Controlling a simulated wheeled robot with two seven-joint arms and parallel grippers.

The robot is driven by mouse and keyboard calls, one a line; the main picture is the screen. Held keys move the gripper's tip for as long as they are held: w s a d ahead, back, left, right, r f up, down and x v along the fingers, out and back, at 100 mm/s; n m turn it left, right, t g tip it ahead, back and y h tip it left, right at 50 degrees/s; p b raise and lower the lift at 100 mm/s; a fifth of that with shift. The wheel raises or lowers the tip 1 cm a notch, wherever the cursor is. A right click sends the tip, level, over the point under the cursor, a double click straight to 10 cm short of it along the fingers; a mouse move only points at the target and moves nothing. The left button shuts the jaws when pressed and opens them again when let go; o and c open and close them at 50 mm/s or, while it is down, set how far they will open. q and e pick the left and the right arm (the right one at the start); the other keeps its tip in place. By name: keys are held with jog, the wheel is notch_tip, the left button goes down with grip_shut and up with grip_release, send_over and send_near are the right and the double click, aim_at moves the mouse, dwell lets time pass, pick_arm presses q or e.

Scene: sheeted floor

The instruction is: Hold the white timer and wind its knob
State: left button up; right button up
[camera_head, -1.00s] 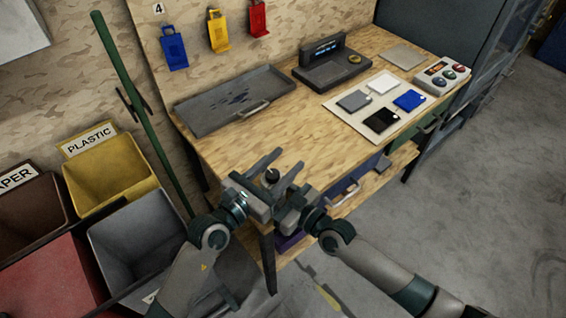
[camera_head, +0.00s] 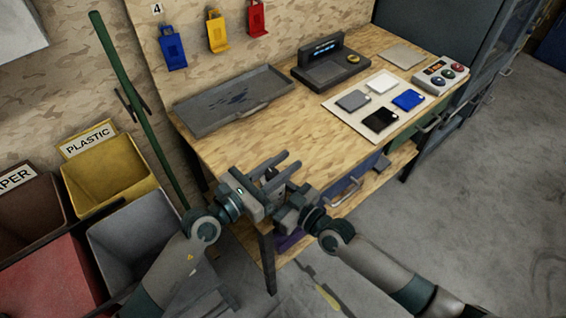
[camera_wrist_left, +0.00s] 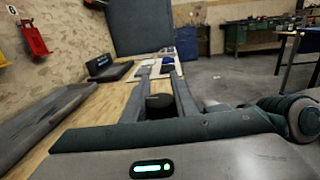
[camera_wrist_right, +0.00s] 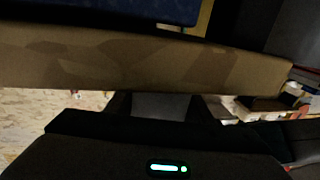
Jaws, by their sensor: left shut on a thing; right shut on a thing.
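My left gripper (camera_head: 276,169) and right gripper (camera_head: 292,196) meet in front of the workbench's near edge. In the left wrist view a dark round knob (camera_wrist_left: 160,103) sits between the left fingers, and that gripper is shut on it. In the head view the knob (camera_head: 270,174) is mostly covered by the fingers. In the right wrist view a shaded grey face, apparently the timer body (camera_wrist_right: 162,106), fills the space between the right fingers, which are shut on it. The rest of the timer is hidden, and its white colour does not show clearly.
The wooden workbench (camera_head: 240,152) lies just beyond the grippers. On it are a grey tray (camera_head: 205,117), a dark display device (camera_head: 328,66), a panel with coloured squares (camera_head: 345,108) and a button box (camera_head: 440,75). Bins (camera_head: 108,170) stand at the left.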

aim_at(282, 188)
pick_arm(q)
jog(key=shift+s+d+r+m+g+h, duration=0.1)
jog(key=shift+s+d+m+g+h, duration=0.15)
jog(key=shift+m+g+h, duration=0.45)
jog(key=shift+s+d+f+m+g+h, duration=0.15)
jog(key=shift+m+g+h, duration=0.3)
jog(key=shift+g, duration=0.35)
jog(key=shift+s+a+f+m+g+h, duration=0.15)
jog(key=shift+m+g+h, duration=0.1)
jog(key=shift+m+g, duration=0.45)
jog(key=shift+s+d+g, duration=0.1)
jog(key=shift+g, duration=0.6)
jog(key=shift+s+a+m+g+y, duration=0.25)
jog(key=shift+s+m+g+y, duration=0.6)
jog(key=shift+m+g, duration=2.1)
jog(key=shift+s+a+m+g+y, duration=0.45)
jog(key=shift+m+g+y, duration=1.15)
jog(key=shift+g, duration=2.25)
jog(key=shift+s+a+m+g+y, duration=0.1)
jog(key=shift+s+m+g+y, duration=0.6)
jog(key=shift+m+g, duration=2.45)
jog(key=shift+s+r+m+g+y, duration=0.1)
jog(key=shift+s+m+g+y, duration=0.45)
jog(key=shift+m+g+y, duration=0.35)
jog(key=shift+w+a+g+y, duration=0.1)
jog(key=shift+g+y, duration=0.15)
jog(key=shift+y, duration=0.2)
jog(key=shift+w+a, duration=0.15)
jog(key=shift+a, duration=0.05)
